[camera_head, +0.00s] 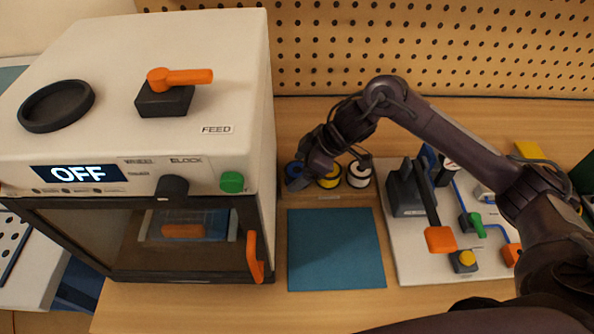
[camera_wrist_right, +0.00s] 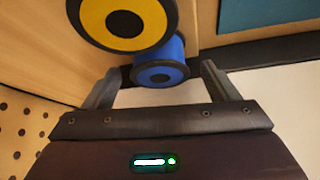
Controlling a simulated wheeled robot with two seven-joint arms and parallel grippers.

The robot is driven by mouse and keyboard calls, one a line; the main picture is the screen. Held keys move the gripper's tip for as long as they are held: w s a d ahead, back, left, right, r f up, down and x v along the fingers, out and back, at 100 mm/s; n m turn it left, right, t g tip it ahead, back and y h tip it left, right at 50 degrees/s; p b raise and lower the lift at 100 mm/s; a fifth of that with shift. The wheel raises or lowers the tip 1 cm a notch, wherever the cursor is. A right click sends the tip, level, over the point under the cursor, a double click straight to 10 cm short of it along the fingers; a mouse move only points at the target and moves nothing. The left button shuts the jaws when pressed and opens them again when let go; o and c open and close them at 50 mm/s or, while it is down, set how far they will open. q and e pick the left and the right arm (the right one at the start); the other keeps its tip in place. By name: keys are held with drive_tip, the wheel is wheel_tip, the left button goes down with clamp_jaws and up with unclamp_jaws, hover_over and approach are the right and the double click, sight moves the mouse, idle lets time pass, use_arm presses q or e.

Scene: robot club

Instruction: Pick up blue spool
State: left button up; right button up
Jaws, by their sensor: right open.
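The blue spool (camera_wrist_right: 160,72) has black flanges and shows in the right wrist view, between and just beyond the two fingertips. In the head view only part of the blue spool (camera_head: 291,168) shows, at the left end of a row of spools, partly behind my right gripper (camera_head: 298,182). My right gripper also shows in the right wrist view (camera_wrist_right: 157,84), with its fingers apart on either side of the blue spool and nothing held. Whether a finger touches the spool cannot be told. My left gripper is not in view.
A yellow spool (camera_head: 329,177) and a white spool (camera_head: 359,174) stand right of the blue one. The white machine (camera_head: 235,110) is close on the left. A teal mat (camera_head: 336,250) lies clear in front. A board with levers (camera_head: 405,255) lies right, under my right arm.

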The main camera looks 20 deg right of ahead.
drive_tip(key=shift+w+a+f, duration=0.2)
drive_tip(key=shift+a+f, duration=0.1)
drive_tip(key=shift+f, duration=0.25)
drive_tip(key=c, duration=1.1)
drive_tip(key=shift+c, duration=0.2)
